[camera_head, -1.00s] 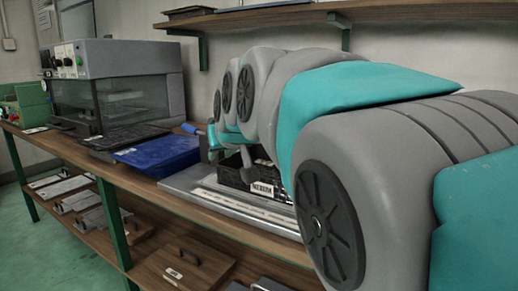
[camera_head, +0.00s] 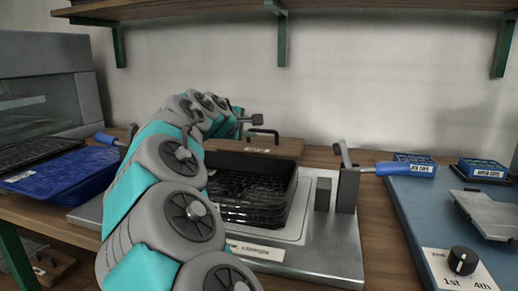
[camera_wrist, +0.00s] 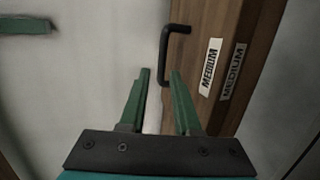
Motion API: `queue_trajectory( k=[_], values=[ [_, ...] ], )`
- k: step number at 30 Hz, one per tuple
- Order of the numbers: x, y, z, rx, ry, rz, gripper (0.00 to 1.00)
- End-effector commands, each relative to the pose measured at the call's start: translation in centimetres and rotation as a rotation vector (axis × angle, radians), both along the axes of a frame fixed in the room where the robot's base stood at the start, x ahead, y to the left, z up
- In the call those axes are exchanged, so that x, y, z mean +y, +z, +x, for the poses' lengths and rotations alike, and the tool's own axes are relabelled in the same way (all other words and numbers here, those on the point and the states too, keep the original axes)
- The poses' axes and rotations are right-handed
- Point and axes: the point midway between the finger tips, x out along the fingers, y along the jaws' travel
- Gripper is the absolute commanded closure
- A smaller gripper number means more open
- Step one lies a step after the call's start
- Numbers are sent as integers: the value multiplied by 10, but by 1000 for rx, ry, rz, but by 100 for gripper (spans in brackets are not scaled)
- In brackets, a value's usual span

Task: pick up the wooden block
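The wooden block (camera_head: 282,147) is a brown board with a black bar handle (camera_head: 263,134) on top, behind the black tray in the head view. In the wrist view, a brown wooden surface (camera_wrist: 228,35) fills the right side, with its black handle (camera_wrist: 164,60) and a white "MEDIUM" label. My gripper (camera_wrist: 158,73) has two green fingers spread apart with nothing held between them. The handle lies just ahead of the fingertips and is not gripped. In the head view my arm reaches toward the block, and its fingers are hard to make out.
A black tray stack (camera_head: 250,192) sits on a metal fixture (camera_head: 333,245) in front of the block. Lever clamps stand beside it, one with a blue handle (camera_head: 405,168). Blue trays (camera_head: 62,178) lie left. A blue panel with a knob (camera_head: 463,260) is right. A shelf (camera_head: 190,8) hangs above.

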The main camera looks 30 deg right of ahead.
Motion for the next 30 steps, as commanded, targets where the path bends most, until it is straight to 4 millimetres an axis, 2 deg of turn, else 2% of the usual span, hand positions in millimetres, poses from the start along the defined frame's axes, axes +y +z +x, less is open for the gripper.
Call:
queue_trajectory(
  k=[16, 26, 30],
  values=[
    [-55, -25, 24, 0, -3, 2, 69],
    [-59, -27, 28, -1, -1, 3, 69],
    [-59, -27, 28, -2, 0, 3, 84]
  ],
)
